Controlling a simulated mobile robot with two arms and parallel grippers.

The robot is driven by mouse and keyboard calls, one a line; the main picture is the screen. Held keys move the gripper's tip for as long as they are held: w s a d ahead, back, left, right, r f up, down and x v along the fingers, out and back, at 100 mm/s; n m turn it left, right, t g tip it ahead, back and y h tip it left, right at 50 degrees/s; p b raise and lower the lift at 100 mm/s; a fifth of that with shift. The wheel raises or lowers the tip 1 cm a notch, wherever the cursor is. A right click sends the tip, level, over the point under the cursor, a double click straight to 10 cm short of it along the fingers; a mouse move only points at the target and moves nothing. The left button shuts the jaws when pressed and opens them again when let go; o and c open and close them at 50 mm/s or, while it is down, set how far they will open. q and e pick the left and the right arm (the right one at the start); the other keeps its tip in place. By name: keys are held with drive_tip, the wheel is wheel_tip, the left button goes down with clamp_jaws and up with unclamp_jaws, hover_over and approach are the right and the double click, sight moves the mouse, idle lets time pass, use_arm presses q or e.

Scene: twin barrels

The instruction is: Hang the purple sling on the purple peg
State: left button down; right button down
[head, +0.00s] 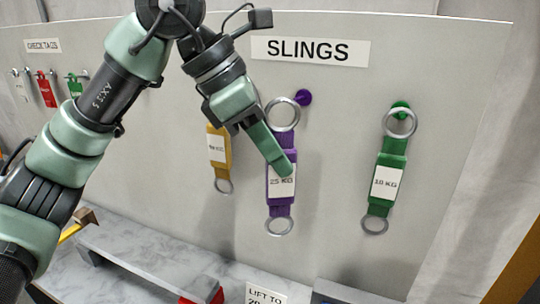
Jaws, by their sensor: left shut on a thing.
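The purple sling (281,212) hangs upright with a white "25 KG" label, a large steel ring (283,128) at the top and a smaller ring at the bottom. My left gripper (286,168) is shut on the sling's upper strap, coming from the upper left and covering part of it. The purple peg (304,97) sticks out of the board, just right of the large ring and slightly above its middle. The peg's head shows whole, outside the ring. I cannot tell the depth gap between them. My right gripper is not in view.
A yellow sling (223,158) hangs close on the left, partly behind my gripper. A green sling (390,165) hangs on a green peg (400,107) at the right. Check tags (46,92) hang at far left. A grey bench (120,268) lies below the pale board (450,90).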

use_arm(q)
drive_tip(key=shift+w+d+f+p, duration=0.15)
drive_tip(key=shift+w+p, duration=0.1)
drive_tip(key=shift+w, duration=0.35)
drive_tip(key=shift+w+d+r+p, duration=0.15)
drive_tip(key=shift+w+p, duration=0.15)
drive_tip(key=shift+w, duration=0.3)
drive_tip(key=shift+w+d+f+p, duration=0.15)
drive_tip(key=shift+w+p, duration=0.1)
drive_tip(key=shift+w, duration=0.35)
drive_tip(key=shift+w+d+p, duration=0.1)
drive_tip(key=shift+w+p, duration=0.2)
drive_tip(key=shift+w, duration=0.25)
drive_tip(key=shift+w+d+f+p, duration=0.2)
drive_tip(key=shift+w+p, duration=0.1)
drive_tip(key=shift+w, duration=0.25)
drive_tip(key=shift+w+d+f+p, duration=0.15)
drive_tip(key=shift+w+p, duration=0.1)
drive_tip(key=shift+w, duration=0.3)
drive_tip(key=shift+w+d+f+p, duration=0.1)
drive_tip(key=shift+w+d+p, duration=0.15)
drive_tip(key=shift+w, duration=0.3)
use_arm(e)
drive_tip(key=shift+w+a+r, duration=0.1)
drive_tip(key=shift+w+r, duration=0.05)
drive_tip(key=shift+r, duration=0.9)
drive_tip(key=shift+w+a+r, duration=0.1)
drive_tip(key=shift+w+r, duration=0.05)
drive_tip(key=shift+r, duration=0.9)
